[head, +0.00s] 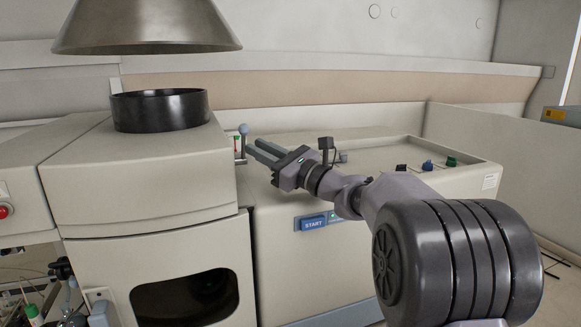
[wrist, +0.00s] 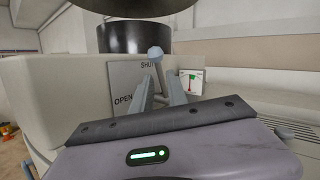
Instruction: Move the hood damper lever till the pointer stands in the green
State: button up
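The hood damper lever (wrist: 156,57) has a blue-grey ball knob and stands up in front of a grey plate (wrist: 125,77) marked SHUT at the top and OPEN at the lower left. Its knob also shows in the head view (head: 243,129). A small white gauge (wrist: 197,88) with green and red marks is right of the lever; its pointer is too small to read surely. My gripper (head: 251,147) is at the lever, with its fingers apart. In the wrist view its fingertips (wrist: 161,88) are either side of the lever's stem, below the knob; contact cannot be told.
A black collar (head: 160,110) sits on the cabinet left of the lever, under a metal hood (head: 146,27). A bench unit (head: 290,255) with a blue START button (head: 313,223) lies below my arm. Small knobs (head: 427,165) stand on its top at the right.

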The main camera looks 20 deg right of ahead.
jog(key=v, duration=1.2)
jog(key=shift+b, duration=0.35)
jog(key=shift+r, duration=0.1)
jog(key=c, duration=0.3)
jog(key=w+r+n+p, duration=0.1)
jog(key=r+n+p, duration=0.1)
jog(key=p, duration=0.2)
jog(key=w+r+n+g+p, duration=0.1)
jog(key=w+r+n+p, duration=0.1)
jog(key=n+p, duration=0.1)
jog(key=w+d+r+n+g+p, duration=0.1)
jog(key=w+r+n+p, duration=0.1)
jog(key=p, duration=0.3)
jog(key=shift+w+r+n+y, duration=0.25)
jog(key=shift+r+n+y, duration=0.1)
jog(key=shift+n, duration=0.25)
grip_shut()
jog(key=w+n+g+p, duration=0.3)
jog(key=w+n+p, duration=0.2)
jog(key=n+p, duration=0.4)
jog(key=w+a+p, duration=0.3)
jog(key=a, duration=0.4)
jog(key=shift+a, duration=0.4)
